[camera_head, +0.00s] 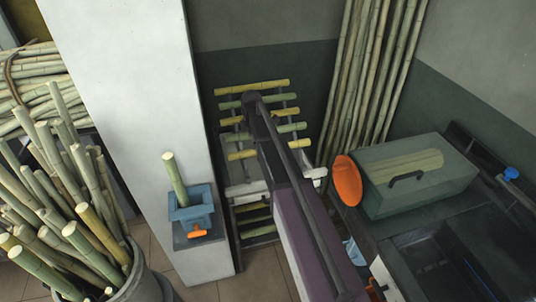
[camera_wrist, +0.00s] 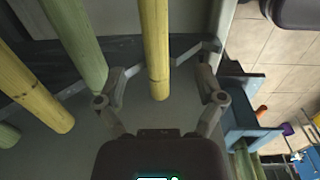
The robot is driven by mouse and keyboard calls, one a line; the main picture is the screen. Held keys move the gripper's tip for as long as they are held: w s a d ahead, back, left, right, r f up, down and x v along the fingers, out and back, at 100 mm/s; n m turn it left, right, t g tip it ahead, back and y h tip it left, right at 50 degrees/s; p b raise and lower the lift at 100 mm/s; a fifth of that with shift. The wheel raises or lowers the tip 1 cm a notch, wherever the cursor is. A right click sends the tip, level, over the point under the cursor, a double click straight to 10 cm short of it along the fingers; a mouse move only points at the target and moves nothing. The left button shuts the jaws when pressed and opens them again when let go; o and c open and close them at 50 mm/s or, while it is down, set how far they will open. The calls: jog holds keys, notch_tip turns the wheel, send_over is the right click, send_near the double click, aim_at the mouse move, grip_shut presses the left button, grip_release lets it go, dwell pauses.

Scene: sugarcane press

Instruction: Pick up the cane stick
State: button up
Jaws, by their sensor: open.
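In the wrist view a yellow cane stick (camera_wrist: 156,45) runs down from the top edge, its near end between the two spread fingers of my gripper (camera_wrist: 162,88). The fingers are open, with gaps on both sides of the stick. A green cane stick (camera_wrist: 78,40) lies just left of the left finger, and another yellow one (camera_wrist: 32,92) is further left. In the head view several yellow and green sticks rest across a rack (camera_head: 250,88). My arm crosses in front of them, and my gripper cannot be made out there.
A blue holder (camera_head: 192,205) with an upright green cane piece (camera_head: 175,180) stands left of the rack. A green press box (camera_head: 418,180) with an orange disc (camera_head: 347,180) is at the right. A bin (camera_head: 140,282) full of canes is at the left. Tall canes (camera_head: 372,75) lean behind.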

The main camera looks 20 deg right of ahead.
aim_at(254, 151)
jog(key=shift+f+b, duration=0.55)
jog(key=shift+f, duration=0.3)
jog(key=shift+w, duration=0.1)
jog(key=f+b, duration=0.3)
jog(key=shift+w+d+f, duration=0.15)
jog(key=shift+w+f, duration=0.05)
jog(key=shift+w, duration=0.15)
jog(key=shift+f+b, duration=0.9)
jog(key=shift+b, duration=0.2)
jog(key=shift+c, duration=0.2)
grip_shut()
